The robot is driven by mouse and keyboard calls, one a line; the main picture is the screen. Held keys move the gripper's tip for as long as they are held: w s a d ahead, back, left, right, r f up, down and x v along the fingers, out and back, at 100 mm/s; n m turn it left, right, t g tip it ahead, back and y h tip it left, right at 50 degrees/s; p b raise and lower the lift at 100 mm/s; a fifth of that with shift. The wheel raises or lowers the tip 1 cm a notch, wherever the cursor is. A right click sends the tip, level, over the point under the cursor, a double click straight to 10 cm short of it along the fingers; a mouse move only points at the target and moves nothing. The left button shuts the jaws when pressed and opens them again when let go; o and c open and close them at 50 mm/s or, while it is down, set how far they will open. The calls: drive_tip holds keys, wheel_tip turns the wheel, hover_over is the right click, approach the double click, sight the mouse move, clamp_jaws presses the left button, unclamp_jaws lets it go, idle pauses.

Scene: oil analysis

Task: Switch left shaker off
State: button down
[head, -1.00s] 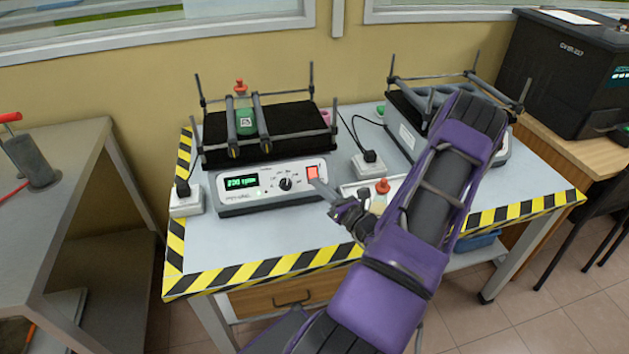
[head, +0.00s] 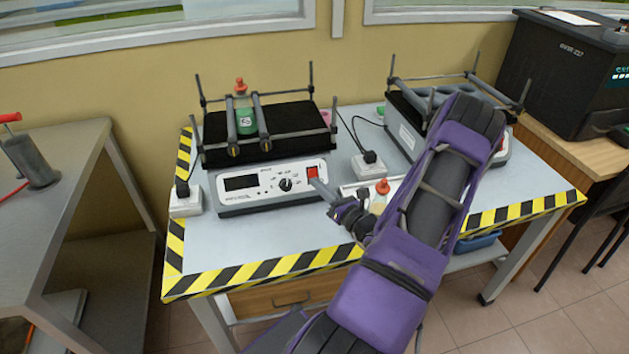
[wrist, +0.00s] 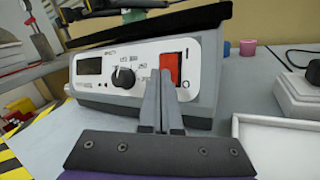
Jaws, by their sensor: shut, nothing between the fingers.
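The left shaker (head: 235,198) stands on the table with a dark, blank display (head: 240,183). Its red switch (head: 312,172) is at the right of the front panel and also shows in the wrist view (wrist: 171,68).
The right shaker (head: 405,135) stands partly behind my arm. A power socket block (head: 370,165) with a black plug sits between the shakers. A bottle with an orange top (head: 382,187) stands close to my gripper. The table's front left is clear.

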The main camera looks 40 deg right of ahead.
drive_tip(key=shift+s+r, duration=0.1)
drive_tip(key=shift+s+a+r+p, duration=0.25)
drive_tip(key=shift+s+r+p, duration=0.05)
drive_tip(key=shift+s+p, duration=0.15)
drive_tip(key=s+a+r+p, duration=0.2)
drive_tip(key=s+r+p, duration=0.1)
drive_tip(key=shift+s, duration=0.25)
idle(0.4)
idle(0.4)
